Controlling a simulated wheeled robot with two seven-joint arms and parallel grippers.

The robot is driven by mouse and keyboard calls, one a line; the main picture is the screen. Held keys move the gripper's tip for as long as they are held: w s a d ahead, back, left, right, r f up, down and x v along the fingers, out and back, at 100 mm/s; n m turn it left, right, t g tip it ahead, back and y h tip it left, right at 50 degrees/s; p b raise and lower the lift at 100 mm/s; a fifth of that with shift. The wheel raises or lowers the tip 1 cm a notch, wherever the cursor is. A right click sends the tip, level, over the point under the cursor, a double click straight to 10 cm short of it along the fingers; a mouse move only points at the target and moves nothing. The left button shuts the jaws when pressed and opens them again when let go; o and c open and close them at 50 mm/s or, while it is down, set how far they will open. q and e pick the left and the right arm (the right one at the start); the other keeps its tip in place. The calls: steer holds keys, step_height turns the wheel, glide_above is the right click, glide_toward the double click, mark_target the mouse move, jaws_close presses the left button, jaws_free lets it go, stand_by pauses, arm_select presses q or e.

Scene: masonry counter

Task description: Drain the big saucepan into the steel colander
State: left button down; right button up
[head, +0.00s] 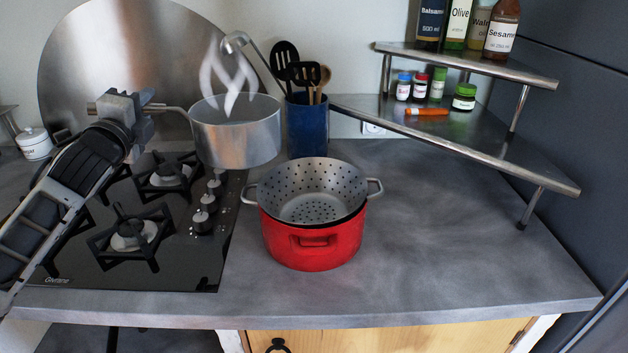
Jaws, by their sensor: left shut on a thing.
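The big saucepan (236,140) is a grey metal pan with steam rising from it. It hangs in the air above the right edge of the hob, roughly level, up and to the left of the colander. My left gripper (146,108) is shut on its handle (168,108). The steel colander (314,206) sits upright in a red pot (312,245) on the counter and looks empty. The inside of the saucepan is mostly hidden. My right gripper is not in view.
The black gas hob (165,255) lies at the left. A blue utensil holder (306,125) with several tools stands behind the colander. A metal corner shelf (460,140) with bottles and spice jars is at the back right. The counter (440,250) right of the red pot is clear.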

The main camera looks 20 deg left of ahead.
arm_select(q)
steer(key=shift+s+r, duration=0.15)
steer(key=shift+r, duration=0.25)
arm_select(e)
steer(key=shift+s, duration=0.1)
arm_select(q)
steer(key=shift+s+d+r+m+t+b, duration=0.2)
steer(key=shift+d+m+t+b, duration=0.1)
steer(key=shift+d+b, duration=0.25)
steer(key=s+d+r+m+t+h+b, duration=0.2)
steer(key=s+d+r+m+t+b, duration=0.1)
steer(key=d+r+m, duration=0.3)
steer(key=d+m, duration=0.2)
steer(key=d, duration=0.2)
steer(key=shift+s+d+r+t+h+b, duration=0.3)
steer(key=shift+s+d+r+t+b, duration=0.05)
steer(key=shift+s+r+t+b, duration=0.05)
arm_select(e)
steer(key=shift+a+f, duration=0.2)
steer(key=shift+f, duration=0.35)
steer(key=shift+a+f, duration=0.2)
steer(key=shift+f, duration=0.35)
arm_select(q)
steer(key=shift+d+m, duration=0.15)
steer(key=shift+m, duration=0.25)
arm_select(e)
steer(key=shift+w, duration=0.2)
